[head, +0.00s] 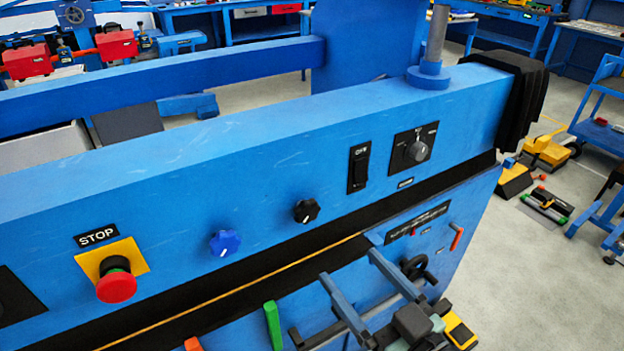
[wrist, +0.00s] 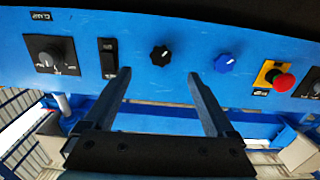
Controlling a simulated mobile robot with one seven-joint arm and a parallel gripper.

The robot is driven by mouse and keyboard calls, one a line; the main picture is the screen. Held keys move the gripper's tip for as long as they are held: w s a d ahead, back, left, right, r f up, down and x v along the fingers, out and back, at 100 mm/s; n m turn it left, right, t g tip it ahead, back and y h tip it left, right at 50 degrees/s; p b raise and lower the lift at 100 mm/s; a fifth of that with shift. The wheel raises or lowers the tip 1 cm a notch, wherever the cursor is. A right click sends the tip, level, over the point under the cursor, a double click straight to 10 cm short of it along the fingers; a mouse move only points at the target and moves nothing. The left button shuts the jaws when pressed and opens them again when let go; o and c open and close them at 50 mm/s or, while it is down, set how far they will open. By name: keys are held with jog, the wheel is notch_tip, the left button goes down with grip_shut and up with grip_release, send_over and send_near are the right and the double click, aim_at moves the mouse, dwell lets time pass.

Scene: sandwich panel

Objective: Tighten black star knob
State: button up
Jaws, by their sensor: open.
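The black star knob (head: 306,211) sits on the blue panel (head: 254,175), between the blue star knob (head: 222,243) and a black rocker switch (head: 358,168). My gripper (head: 349,265) is open and empty, in front of and below the knob, its two long fingers pointing at the panel. In the wrist view the picture is turned over; the black star knob (wrist: 160,55) shows just past the gap between the fingertips (wrist: 160,75). The fingers look apart from the knob, and nothing hides it. The white mark on the knob is small.
A red stop button (head: 117,286) on a yellow plate sticks out at left. A grey selector dial (head: 418,151) is right of the switch. Below the panel are a green lever (head: 272,325), a black handwheel (head: 414,267) and an orange handle (head: 457,237).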

aim_at(309, 216)
jog(key=x, duration=0.4)
jog(key=p+x, duration=0.1)
jog(key=x, duration=0.3)
jog(key=r+p+x, duration=0.1)
jog(key=x, duration=0.3)
jog(key=shift+w+a, duration=0.1)
jog(key=shift+a, duration=0.2)
jog(key=c, duration=1.3)
jog(key=shift+c, duration=0.2)
